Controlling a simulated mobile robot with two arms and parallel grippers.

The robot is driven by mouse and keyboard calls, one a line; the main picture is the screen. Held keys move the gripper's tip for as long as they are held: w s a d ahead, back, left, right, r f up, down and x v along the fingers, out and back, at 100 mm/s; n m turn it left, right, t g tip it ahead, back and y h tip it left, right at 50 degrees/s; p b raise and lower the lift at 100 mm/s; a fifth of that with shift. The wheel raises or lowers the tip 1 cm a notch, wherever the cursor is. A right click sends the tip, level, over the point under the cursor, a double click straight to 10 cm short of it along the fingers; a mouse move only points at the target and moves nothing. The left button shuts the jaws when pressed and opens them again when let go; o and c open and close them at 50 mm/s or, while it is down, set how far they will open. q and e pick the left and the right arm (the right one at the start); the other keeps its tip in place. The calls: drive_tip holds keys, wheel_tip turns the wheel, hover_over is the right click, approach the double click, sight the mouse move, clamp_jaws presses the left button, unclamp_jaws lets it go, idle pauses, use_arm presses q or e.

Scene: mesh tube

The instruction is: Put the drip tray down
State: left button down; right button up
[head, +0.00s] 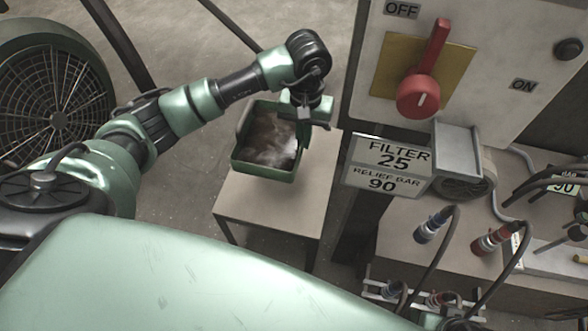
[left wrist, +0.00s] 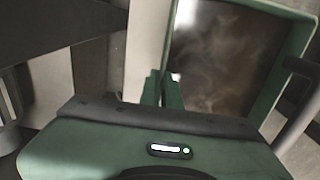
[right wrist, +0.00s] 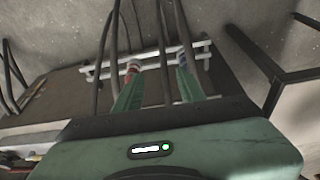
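The drip tray (head: 266,170) is a green open box with murky brown contents. It is level over the small beige table (head: 310,215); I cannot tell whether its underside touches the top. My left gripper (head: 304,116) is at the tray's right wall. In the left wrist view its fingers (left wrist: 163,90) are close together on either side of the tray wall (left wrist: 174,50), so it looks shut on the tray. In the right wrist view my right gripper (right wrist: 160,90) has its fingers apart, with nothing held between them.
A panel with a red switch handle (head: 422,85) and a filter sign (head: 390,165) stand right of the table. Hoses with blue (head: 432,225) and red (head: 490,243) couplings are at lower right. A large fan (head: 45,95) is at left. The table's front is bare.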

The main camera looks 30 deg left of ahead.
use_arm(q)
wheel_tip(320, 180, down, 15)
drive_tip(key=b, duration=0.2)
drive_tip(key=shift+b, duration=0.3)
drive_tip(key=shift+s+f, duration=0.1)
drive_tip(key=shift+f, duration=0.5)
wheel_tip(320, 180, down, 2)
drive_tip(key=shift+f+b, duration=0.15)
drive_tip(key=shift+b, duration=0.25)
use_arm(e)
drive_tip(key=shift+w+a+r+t, duration=0.25)
drive_tip(key=shift+w+r+t, duration=0.3)
drive_tip(key=shift+w, duration=0.1)
drive_tip(key=shift+w+a+r+t, duration=0.2)
drive_tip(key=shift+w+r+t, duration=0.3)
drive_tip(key=shift+w, duration=0.1)
use_arm(q)
drive_tip(key=shift+f, duration=0.1)
drive_tip(key=c, duration=1.6)
unclamp_jaws()
drive_tip(key=shift+c, duration=0.2)
use_arm(e)
drive_tip(key=shift+w+a+r+t+y, duration=0.2)
drive_tip(key=shift+w+t+y, duration=0.1)
drive_tip(key=shift+w, duration=0.35)
